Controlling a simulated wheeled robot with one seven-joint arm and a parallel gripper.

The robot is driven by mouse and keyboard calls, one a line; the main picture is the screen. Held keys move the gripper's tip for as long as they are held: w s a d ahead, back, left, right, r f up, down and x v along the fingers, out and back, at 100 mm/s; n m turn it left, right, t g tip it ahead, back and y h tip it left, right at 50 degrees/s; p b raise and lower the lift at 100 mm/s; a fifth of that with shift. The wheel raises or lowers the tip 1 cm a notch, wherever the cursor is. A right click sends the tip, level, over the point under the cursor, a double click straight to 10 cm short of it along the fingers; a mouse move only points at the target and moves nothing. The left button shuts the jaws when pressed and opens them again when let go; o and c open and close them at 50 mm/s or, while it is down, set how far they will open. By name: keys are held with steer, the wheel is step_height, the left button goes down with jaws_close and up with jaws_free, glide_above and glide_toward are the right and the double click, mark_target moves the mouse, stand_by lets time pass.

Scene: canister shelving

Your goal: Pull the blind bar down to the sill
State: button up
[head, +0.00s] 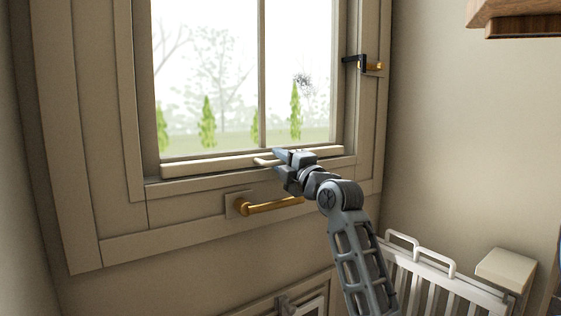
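The cream blind bar (210,166) runs level across the bottom of the window, low against the window sill (170,186). I cannot tell whether it touches the sill. A short pale tab (263,162) sticks out from the bar near its middle. My gripper (276,160) is at this tab, with its dark fingers around or right beside it. The fingers are small here and partly hide the tab and bar, so I cannot tell whether they are closed on it.
A brass handle (268,207) sits on the frame below the sill. A white rack (440,275) and pale block (506,267) stand at lower right. A wooden shelf (515,22) juts out at upper right.

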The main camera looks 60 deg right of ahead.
steer(key=shift+f, duration=0.3)
